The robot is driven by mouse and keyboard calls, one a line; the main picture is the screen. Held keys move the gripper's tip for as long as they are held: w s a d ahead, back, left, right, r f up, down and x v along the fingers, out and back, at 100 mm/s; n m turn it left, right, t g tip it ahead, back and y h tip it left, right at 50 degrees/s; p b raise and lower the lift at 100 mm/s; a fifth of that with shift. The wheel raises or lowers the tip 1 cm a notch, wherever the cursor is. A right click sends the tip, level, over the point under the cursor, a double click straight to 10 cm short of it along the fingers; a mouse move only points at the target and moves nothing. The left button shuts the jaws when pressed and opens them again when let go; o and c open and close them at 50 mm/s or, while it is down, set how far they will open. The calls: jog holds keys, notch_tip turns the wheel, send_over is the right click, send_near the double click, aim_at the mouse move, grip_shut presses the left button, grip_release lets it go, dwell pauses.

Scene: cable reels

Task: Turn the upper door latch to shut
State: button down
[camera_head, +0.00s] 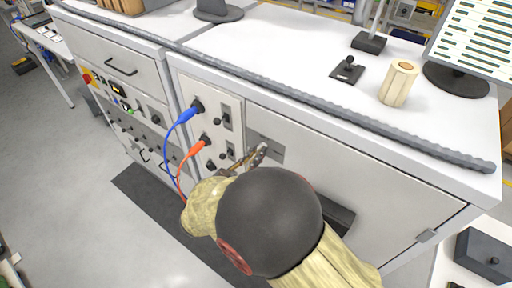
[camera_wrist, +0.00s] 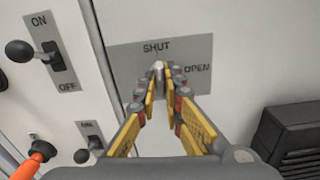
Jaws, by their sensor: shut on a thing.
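The upper door latch (camera_wrist: 158,66) is a small pale grey piece, mostly hidden between my fingertips. It sits on a grey plate (camera_wrist: 125,62) marked SHUT above and OPEN to the right. The visible tip lies just under the word SHUT; the latch's exact angle cannot be told. My gripper (camera_wrist: 160,84) is shut on the latch, its yellow-padded fingers reaching in from below. In the head view my gripper (camera_head: 258,154) is at the plate (camera_head: 268,146) on the white cabinet door (camera_head: 350,165), and my arm hides the door's lower left part.
Left of the door, a panel has ON/OFF switches (camera_wrist: 57,57) with black knobs, a blue plug (camera_head: 189,113) and an orange plug (camera_head: 200,146) with hanging cables. A dark handle or vent (camera_wrist: 295,135) juts from the door at right. A wooden roll (camera_head: 397,85) stands on top.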

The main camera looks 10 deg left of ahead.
jog(key=shift+n+p, duration=0.5)
jog(key=c, duration=1.9)
grip_release()
jog(key=v, duration=1.2)
jog(key=shift+w+f, duration=0.1)
